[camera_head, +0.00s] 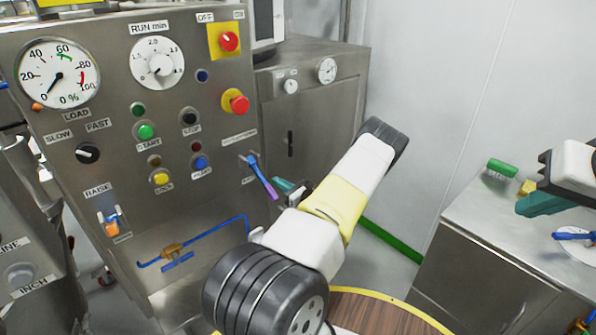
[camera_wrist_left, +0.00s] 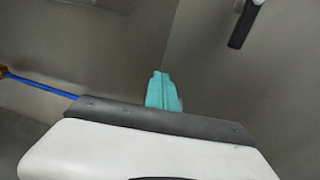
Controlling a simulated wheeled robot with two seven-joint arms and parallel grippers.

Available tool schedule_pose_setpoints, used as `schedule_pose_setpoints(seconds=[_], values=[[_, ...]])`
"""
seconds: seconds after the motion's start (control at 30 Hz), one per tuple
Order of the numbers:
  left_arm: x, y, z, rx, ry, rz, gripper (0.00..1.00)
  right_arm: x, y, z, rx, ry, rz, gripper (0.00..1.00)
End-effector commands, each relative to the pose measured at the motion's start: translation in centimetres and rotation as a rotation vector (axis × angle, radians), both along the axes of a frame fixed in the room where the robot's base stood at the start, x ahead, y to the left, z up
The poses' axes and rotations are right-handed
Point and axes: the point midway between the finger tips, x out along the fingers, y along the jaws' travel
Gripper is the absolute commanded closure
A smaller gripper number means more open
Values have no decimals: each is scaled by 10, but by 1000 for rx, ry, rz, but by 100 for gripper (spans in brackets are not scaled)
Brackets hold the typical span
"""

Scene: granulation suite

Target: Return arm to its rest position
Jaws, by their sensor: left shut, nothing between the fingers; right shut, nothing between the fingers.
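My left gripper (camera_head: 284,186) is in front of the grey control panel (camera_head: 85,190), just right of a blue and purple lever (camera_head: 262,177). Its teal fingertips look close to the lever, but I cannot tell whether they touch it. In the left wrist view the teal fingers (camera_wrist_left: 162,92) are together with nothing between them. My left arm, white and yellow, crosses the middle of the head view. My right gripper (camera_head: 532,207), also teal, is shut and empty above the steel cabinet (camera_head: 465,215) at the right; part of its arm is cut off by the picture edge.
The panel carries a load gauge (camera_head: 57,73), a run dial (camera_head: 157,62), buttons and a red knob (camera_head: 236,101). A blue pipe with a valve (camera_head: 176,261) runs along its lower part. A green object (camera_head: 502,168) lies on the right cabinet. A round wooden surface (camera_head: 375,312) is below.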

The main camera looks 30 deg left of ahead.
Motion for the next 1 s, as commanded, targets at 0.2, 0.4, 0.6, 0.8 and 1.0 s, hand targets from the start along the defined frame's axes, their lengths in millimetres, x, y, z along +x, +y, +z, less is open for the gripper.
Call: schedule_pose_setpoints(seconds=[0.2, 0.4, 0.6, 0.8, 1.0], values=[[-19, -53, -1, -1, 3, -4, 100, 0, 0, 0, 0, 1, 0, 100], [-32, -85, -2, -1, 3, -3, 100, 0, 0, 0, 0, 0, 0, 100], [-38, -98, -2, -1, 2, 0, 100, 0, 0, 0, 0, 0, 0, 100], [-41, -98, 5, -18, -15, 22, 100, 0, 0, 0, 0, 0, 0, 100], [-61, -96, 49, -168, -148, 203, 100, 0, 0, 0, 0, 0, 0, 100]])
